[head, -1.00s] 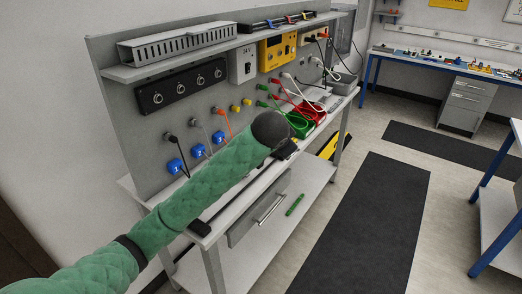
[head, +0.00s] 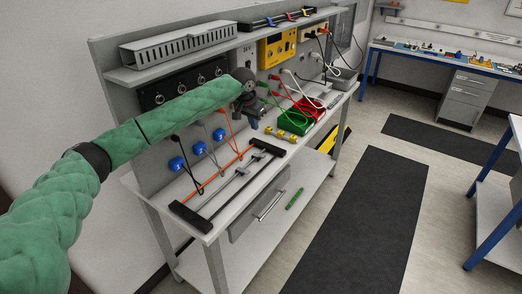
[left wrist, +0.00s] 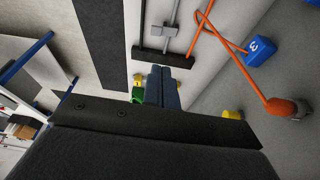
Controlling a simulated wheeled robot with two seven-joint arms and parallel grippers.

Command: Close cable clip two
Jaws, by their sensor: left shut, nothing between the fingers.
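Several blue clips sit in a row at the foot of the grey panel. The middle one (head: 199,148), which I take for clip two, has a grey cable by it; its number is too small to read. The right blue clip (head: 219,134) shows a 3 in the left wrist view (left wrist: 258,50), beside an orange cable. I cannot tell whether the clips are open or closed. My left gripper (head: 253,121) is over the bench, right of the clips and apart from them. Its fingers (left wrist: 163,74) are together and empty. My right gripper is out of view.
A black-ended frame with metal rods (head: 188,214) lies along the bench's front. Small yellow pieces (head: 280,134) and a green bin (head: 295,123) stand to the right. A slotted grey duct (head: 180,44) lies on the shelf above. The floor in front is clear.

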